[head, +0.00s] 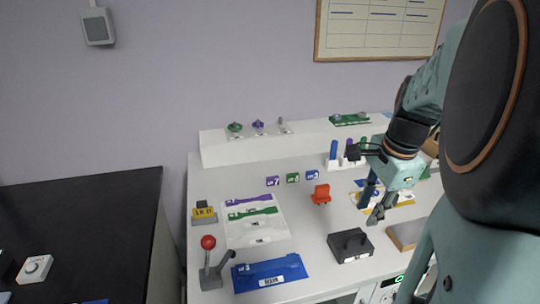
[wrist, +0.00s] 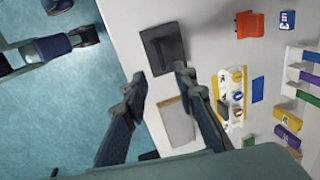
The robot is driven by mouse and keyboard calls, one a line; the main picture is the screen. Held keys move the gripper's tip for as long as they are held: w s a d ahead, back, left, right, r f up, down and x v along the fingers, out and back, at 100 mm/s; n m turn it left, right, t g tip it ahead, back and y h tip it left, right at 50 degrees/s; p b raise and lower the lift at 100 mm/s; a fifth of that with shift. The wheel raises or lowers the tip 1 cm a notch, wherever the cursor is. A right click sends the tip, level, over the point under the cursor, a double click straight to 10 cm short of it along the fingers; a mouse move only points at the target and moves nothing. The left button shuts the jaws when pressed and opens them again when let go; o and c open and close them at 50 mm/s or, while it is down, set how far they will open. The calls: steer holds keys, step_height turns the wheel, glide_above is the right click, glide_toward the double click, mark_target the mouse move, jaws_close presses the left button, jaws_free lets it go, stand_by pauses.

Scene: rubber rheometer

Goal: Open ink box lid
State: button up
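A black box (head: 350,246) with a raised part on its top stands on the white table, toward the front; it looks like the ink box, and its top looks closed. In the wrist view the black box (wrist: 163,46) lies just beyond my fingertips. My gripper (head: 372,206) is above the table, up and to the right of the box in the head view. In the wrist view my gripper (wrist: 160,76) has its two fingers spread with nothing between them. The fingers appear apart from the box.
A blue tray (head: 270,273) and a red-knobbed lever (head: 209,243) are at the left front. A red-orange object (head: 321,194) stands behind the box. The table between box and blue tray is partly clear.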

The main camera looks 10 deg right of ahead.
mark_target(357, 236)
steer(key=f, duration=0.3)
steer(key=w+f, duration=0.1)
steer(key=f, duration=0.2)
steer(key=w+f+b, duration=0.1)
steer(key=f, duration=0.2)
steer(key=shift+c, duration=0.3)
jaws_close()
